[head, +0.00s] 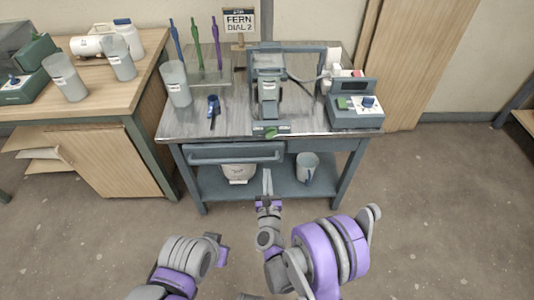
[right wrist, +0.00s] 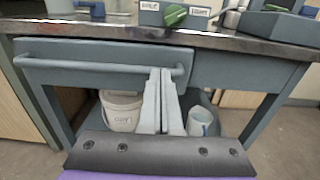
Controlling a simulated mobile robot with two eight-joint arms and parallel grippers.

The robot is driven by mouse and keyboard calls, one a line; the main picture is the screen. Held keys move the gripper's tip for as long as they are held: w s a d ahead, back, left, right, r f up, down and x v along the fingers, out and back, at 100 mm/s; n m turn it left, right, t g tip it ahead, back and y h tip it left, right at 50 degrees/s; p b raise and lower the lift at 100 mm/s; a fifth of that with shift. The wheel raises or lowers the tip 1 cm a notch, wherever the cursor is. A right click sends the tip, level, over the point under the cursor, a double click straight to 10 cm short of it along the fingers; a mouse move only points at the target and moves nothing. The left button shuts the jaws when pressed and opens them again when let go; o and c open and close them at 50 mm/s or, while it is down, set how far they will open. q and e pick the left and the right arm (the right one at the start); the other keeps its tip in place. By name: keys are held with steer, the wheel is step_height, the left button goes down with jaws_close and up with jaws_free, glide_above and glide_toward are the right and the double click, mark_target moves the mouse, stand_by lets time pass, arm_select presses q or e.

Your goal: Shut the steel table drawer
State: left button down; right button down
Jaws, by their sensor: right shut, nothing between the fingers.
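The steel table (head: 215,125) stands ahead, with its drawer (head: 230,148) under the left part of the top. The drawer front and its long bar handle (right wrist: 100,66) also show in the right wrist view. The front seems to stand slightly forward of the apron to its right; no inside shows, and I cannot tell the exact gap. My right gripper (head: 267,174) is shut and empty. Its fingertips (right wrist: 161,72) are at the right end of the handle; I cannot tell whether they touch. My left gripper (head: 216,246) is low at the front, away from the table, its jaws unclear.
A white bucket (head: 238,173) and a grey jug (head: 307,168) stand on the lower shelf. The tabletop holds a grey cup (head: 176,84), coloured tools on a rack, a stand and a control box (head: 354,108). A wooden bench (head: 92,94) stands left. The floor in front is clear.

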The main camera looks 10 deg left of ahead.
mark_target(266, 147)
steer(key=x, duration=0.9)
steer(key=shift+w+f, duration=0.1)
steer(key=shift+w, duration=0.3)
steer(key=x, duration=0.4)
steer(key=shift+w+a+b, duration=0.15)
steer(key=shift+w+b, duration=0.2)
steer(key=shift+b, duration=0.05)
steer(key=shift+r, duration=0.25)
steer(key=shift+s+f, duration=0.1)
steer(key=shift+s, duration=0.05)
